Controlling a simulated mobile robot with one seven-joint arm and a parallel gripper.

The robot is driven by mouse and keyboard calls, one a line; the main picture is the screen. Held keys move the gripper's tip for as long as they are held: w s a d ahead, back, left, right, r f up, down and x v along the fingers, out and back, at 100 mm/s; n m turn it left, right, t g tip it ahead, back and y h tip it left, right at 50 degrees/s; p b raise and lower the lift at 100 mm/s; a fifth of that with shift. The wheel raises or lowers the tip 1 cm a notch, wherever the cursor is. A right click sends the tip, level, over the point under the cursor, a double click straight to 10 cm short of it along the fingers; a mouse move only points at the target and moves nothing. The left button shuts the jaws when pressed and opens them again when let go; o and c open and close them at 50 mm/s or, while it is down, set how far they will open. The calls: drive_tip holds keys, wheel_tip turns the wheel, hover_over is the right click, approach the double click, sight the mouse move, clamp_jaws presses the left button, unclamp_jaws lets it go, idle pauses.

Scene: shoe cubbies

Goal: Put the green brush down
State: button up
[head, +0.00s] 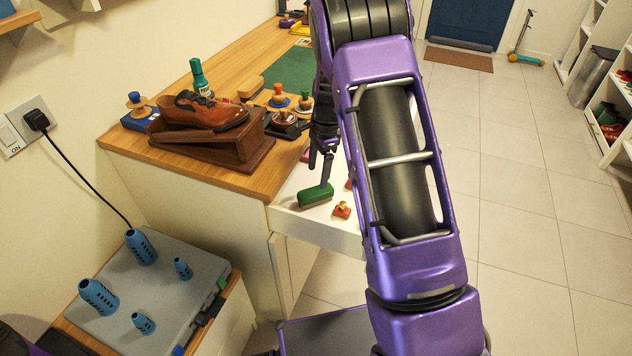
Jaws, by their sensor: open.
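The green brush (315,197) rests in the open white drawer (318,233), close to its front left corner. My gripper (327,172) points down just above the brush, its dark finger tip beside the brush's upper right end. The gripper is open. My purple arm hides its far side, and I cannot tell whether a finger touches the brush.
A small orange-brown piece (342,210) lies right of the brush. On the wooden counter (180,162) stand a brown shoe (205,112) on a wooden stand, a green bottle (199,76) and several knobbed items. A grey case (165,290) with blue pieces sits lower left.

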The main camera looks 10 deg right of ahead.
drive_tip(key=r, duration=0.5)
drive_tip(key=shift+w+d+r+p, duration=0.15)
drive_tip(key=shift+d+r+p, duration=0.15)
